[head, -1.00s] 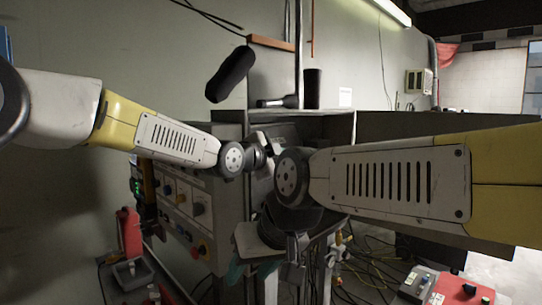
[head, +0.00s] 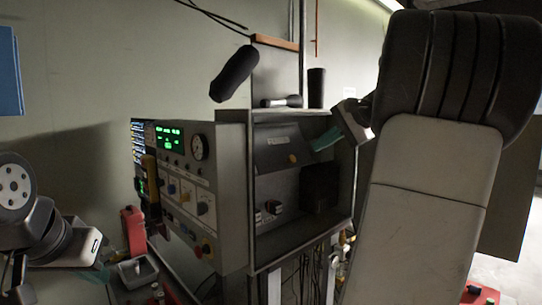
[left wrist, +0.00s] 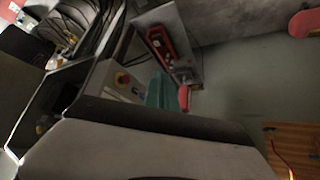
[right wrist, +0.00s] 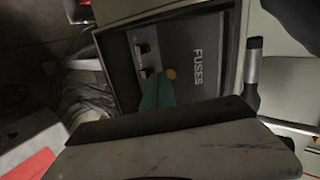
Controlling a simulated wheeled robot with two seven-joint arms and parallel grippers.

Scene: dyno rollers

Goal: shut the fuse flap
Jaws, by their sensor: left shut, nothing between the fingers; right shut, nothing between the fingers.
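The fuse flap (head: 280,145) is a dark panel with pale lettering and an orange knob (head: 292,158). It sits in the upper part of the cabinet opening, and the space below it is uncovered. In the right wrist view the flap (right wrist: 203,75) reads FUSES. My right gripper (head: 326,140) is shut and empty, its teal fingertips just right of the knob; whether they touch the flap is unclear. The teal fingers also show near the knob in the right wrist view (right wrist: 158,92). My left gripper (head: 97,273) is shut and empty at the lower left, away from the flap.
The grey cabinet (head: 232,190) has a control face with a gauge and knobs on its left. Small switches (head: 272,208) and a black box (head: 319,188) are inside the opening. A red bottle (head: 133,230) stands at lower left.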

